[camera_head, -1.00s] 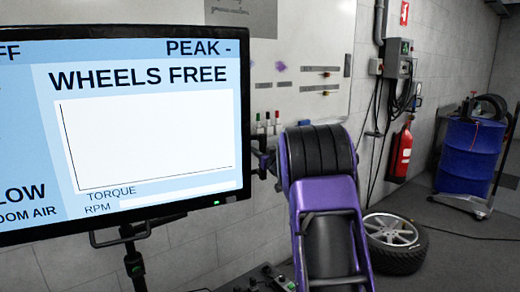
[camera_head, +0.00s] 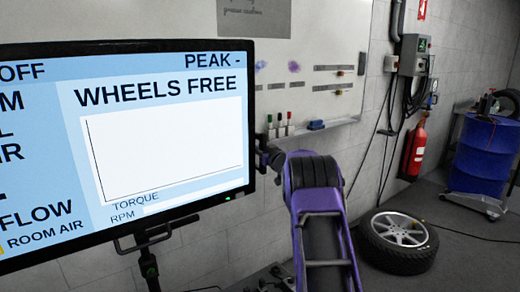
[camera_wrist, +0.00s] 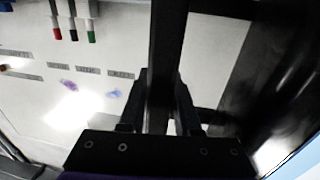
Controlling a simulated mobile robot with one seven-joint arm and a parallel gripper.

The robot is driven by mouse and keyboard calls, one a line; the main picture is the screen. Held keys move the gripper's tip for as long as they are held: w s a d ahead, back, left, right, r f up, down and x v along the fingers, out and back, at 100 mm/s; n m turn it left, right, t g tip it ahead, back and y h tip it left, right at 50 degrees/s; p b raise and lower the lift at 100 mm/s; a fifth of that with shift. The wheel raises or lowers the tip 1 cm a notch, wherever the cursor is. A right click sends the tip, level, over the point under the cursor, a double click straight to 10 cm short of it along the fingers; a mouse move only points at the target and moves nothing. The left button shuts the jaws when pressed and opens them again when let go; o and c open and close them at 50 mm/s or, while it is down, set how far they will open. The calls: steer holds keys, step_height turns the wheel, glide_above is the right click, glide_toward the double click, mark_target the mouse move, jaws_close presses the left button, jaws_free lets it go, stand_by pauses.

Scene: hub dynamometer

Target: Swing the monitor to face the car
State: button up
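The monitor (camera_head: 165,150) fills the left of the head view on a dark stand (camera_head: 147,262). Its screen faces me at a slant and reads "WHEELS FREE". My gripper (camera_head: 264,153) is at the monitor's right edge, its fingers mostly hidden there, with my purple arm beyond. In the wrist view my gripper (camera_wrist: 160,105) has a finger on each side of a dark upright bar (camera_wrist: 167,45), seemingly a handle at the monitor's side. The fingers look closed on it, though contact is hard to see. Dark monitor parts show to the right. No car is in view.
A whiteboard (camera_head: 330,50) with markers hangs on the wall behind. A loose wheel (camera_head: 398,240) lies on the floor right of my arm. A red fire extinguisher (camera_head: 415,150) hangs on the wall. A blue drum (camera_head: 485,152) stands on a cart at far right.

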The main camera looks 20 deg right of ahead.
steer(key=o, duration=0.4)
steer(key=shift+w+a, duration=0.1)
steer(key=shift+a, duration=0.35)
steer(key=shift+d, duration=0.15)
steer(key=s, duration=0.5)
steer(key=s+d+b, duration=0.1)
steer(key=s, duration=1.1)
steer(key=shift+s+d+b, duration=0.2)
steer(key=shift+d+b, duration=0.1)
steer(key=shift+b, duration=0.05)
steer(key=shift+s, duration=0.1)
